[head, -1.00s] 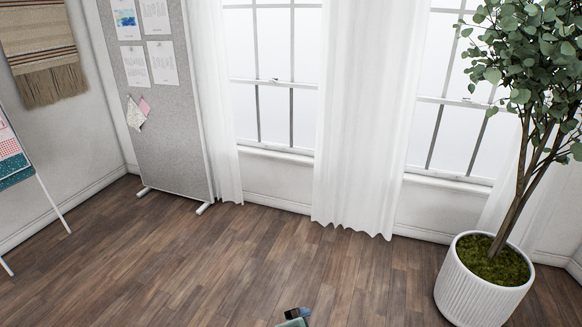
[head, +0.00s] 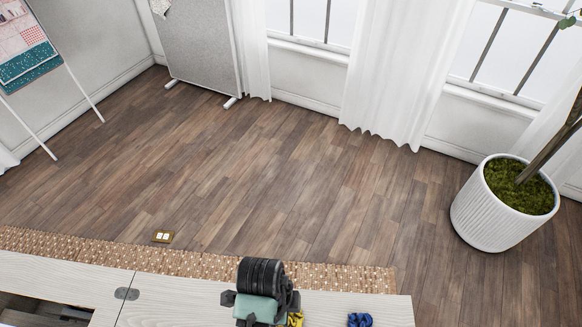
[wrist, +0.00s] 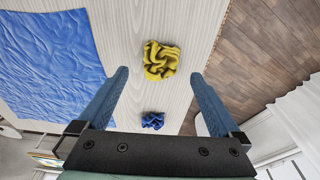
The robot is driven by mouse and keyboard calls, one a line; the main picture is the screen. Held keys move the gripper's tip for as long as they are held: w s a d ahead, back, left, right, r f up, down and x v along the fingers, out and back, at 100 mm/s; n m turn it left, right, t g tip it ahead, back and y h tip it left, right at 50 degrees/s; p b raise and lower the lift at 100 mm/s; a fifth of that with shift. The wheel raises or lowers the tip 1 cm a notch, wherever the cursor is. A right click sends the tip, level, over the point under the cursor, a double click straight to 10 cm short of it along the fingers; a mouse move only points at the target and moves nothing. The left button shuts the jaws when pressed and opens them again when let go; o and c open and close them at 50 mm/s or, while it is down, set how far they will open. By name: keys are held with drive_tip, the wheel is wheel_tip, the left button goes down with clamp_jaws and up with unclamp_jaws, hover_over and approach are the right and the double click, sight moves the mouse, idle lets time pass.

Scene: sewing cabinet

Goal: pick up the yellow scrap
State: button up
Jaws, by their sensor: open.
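The yellow scrap (wrist: 160,61) is a crumpled piece of cloth lying on the pale wood cabinet top (wrist: 125,20). In the wrist view it shows ahead of my open gripper (wrist: 160,95), roughly centred between the two blue fingers and apart from them. In the head view only a bit of the yellow scrap (head: 296,319) shows at the bottom edge, beside my arm (head: 262,290), which hides part of it. The gripper's fingertips are not visible in the head view.
A crumpled blue scrap (wrist: 152,120) lies near the yellow one; it also shows in the head view (head: 360,320). A flat blue cloth (wrist: 50,60) covers part of the top. A woven rug (head: 340,278) lies beyond the cabinet. A white planter (head: 500,215) stands at right.

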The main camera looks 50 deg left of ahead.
sight(290, 319)
drive_tip(key=f, duration=0.4)
drive_tip(key=shift+w+d+f, duration=0.15)
drive_tip(key=shift+w, duration=0.1)
drive_tip(key=shift+c, duration=0.3)
drive_tip(key=c, duration=1.3)
